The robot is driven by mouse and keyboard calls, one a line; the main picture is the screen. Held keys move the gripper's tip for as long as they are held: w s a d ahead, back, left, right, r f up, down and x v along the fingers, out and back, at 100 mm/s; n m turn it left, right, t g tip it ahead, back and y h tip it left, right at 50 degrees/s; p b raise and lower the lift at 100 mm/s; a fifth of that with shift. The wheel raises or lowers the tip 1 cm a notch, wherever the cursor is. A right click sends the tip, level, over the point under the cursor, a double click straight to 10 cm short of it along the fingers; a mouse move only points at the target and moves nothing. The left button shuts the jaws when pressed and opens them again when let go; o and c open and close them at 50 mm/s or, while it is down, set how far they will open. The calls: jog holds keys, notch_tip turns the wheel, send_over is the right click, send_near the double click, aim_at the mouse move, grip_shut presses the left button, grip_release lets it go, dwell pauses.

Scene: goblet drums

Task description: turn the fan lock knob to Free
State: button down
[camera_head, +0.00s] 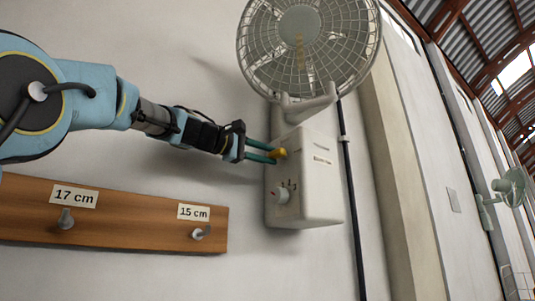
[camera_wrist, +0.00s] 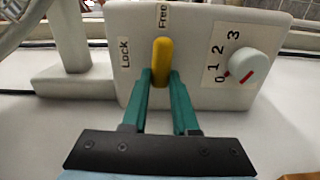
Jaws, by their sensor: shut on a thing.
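The yellow fan lock knob (camera_wrist: 161,62) sits on the side of the white fan control box (camera_wrist: 195,90). In the wrist view its long shape runs up toward the "Free" label (camera_wrist: 163,17), with the "Lock" label (camera_wrist: 125,53) to its left. My gripper (camera_wrist: 160,82) has its green fingers on both sides of the knob's lower part, shut on it. The fingers hide part of the knob's lower end. In the head view the knob (camera_head: 281,153) shows at the fingertips, and my gripper (camera_head: 268,155) reaches it from the left.
A caged fan (camera_head: 309,45) stands above the box. A white speed dial (camera_wrist: 248,66) marked 0 to 3 is close beside the knob. A wooden rail (camera_head: 130,222) with pegs is on the wall below my arm. A dark conduit (camera_head: 352,200) runs right of the box.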

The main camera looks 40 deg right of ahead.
jog(key=shift+f+n, duration=0.1)
jog(key=shift+n, duration=0.4)
jog(key=c, duration=0.7)
grip_release()
jog(key=shift+w+a+b, duration=0.15)
jog(key=shift+a+b, duration=0.95)
jog(key=shift+a, duration=1.6)
jog(key=shift+w+a+b, duration=0.15)
jog(key=shift+a+b, duration=0.9)
jog(key=shift+a, duration=1.65)
